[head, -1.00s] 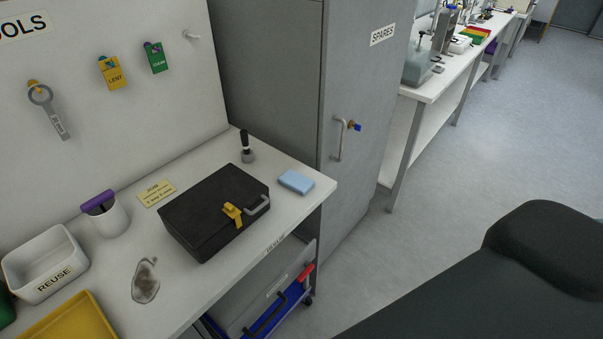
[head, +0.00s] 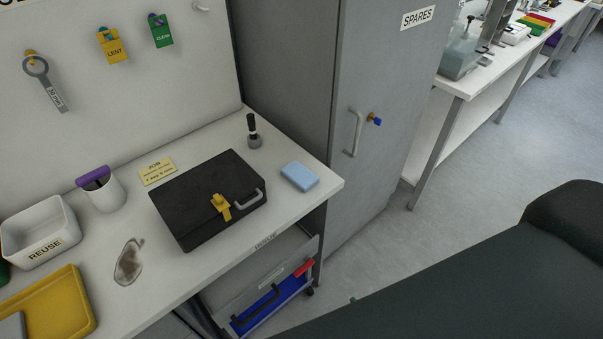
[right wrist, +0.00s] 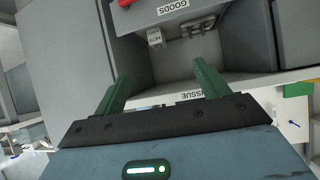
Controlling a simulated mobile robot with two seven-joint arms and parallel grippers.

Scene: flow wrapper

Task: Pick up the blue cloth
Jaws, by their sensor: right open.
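The blue cloth (head: 300,176), a light blue folded block, lies flat on the white bench top near its right front corner, to the right of the black case. Nothing covers it in the head view. My right gripper (right wrist: 158,92) is open and empty in the right wrist view, its two green fingers spread apart. The cloth cannot be made out in that view. My left gripper is in neither view.
The black case (head: 192,215) with a yellow latch lies left of the cloth. A black-handled stamp-like tool (head: 254,138) stands behind. The grey SPARES cabinet (head: 375,85) rises at the right. A white REUSE bin (head: 40,245) is at left.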

